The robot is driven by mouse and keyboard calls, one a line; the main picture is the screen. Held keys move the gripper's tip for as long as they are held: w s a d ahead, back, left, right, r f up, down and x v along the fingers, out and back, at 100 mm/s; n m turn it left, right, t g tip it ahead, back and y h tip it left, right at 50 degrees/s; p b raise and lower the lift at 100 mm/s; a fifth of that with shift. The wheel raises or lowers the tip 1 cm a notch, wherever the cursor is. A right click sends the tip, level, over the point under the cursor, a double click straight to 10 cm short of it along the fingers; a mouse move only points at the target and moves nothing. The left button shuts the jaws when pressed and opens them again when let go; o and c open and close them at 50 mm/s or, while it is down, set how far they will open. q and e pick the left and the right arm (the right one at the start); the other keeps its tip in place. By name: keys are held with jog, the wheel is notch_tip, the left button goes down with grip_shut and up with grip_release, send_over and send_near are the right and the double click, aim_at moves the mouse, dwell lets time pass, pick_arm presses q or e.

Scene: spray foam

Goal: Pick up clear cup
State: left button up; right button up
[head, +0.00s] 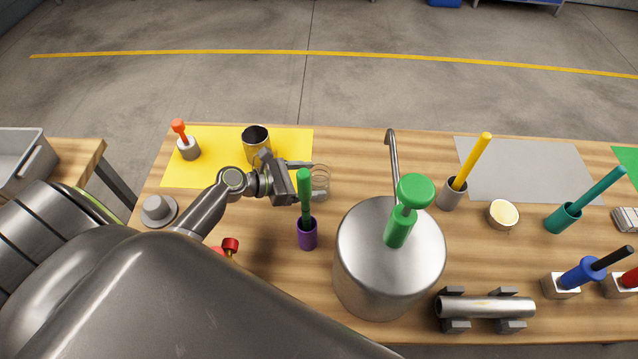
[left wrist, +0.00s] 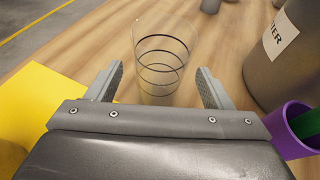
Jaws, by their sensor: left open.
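The clear cup (head: 319,182) is see-through with dark rings around it. It stands upright on the wooden table, just right of the yellow mat. My left gripper (head: 306,180) is open, with its fingers reaching toward the cup from the left. In the left wrist view the cup (left wrist: 160,65) stands between and slightly ahead of the two open fingertips (left wrist: 160,82). I cannot tell if a finger touches it. My right gripper does not show.
A purple holder (head: 307,234) with a green-handled tool stands close in front of the cup. A large metal pot (head: 375,270) stands to the right. A metal can (head: 256,143) is on the yellow mat (head: 215,172) behind my gripper. Free table lies behind the cup.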

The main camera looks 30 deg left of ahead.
pick_arm(q)
jog(key=x, duration=0.3)
jog(key=shift+w+b, duration=0.1)
jog(key=shift+b, duration=0.3)
jog(key=shift+c, duration=0.4)
jog(key=c, duration=1)
jog(key=shift+o, duration=0.2)
jog(key=shift+r, duration=0.1)
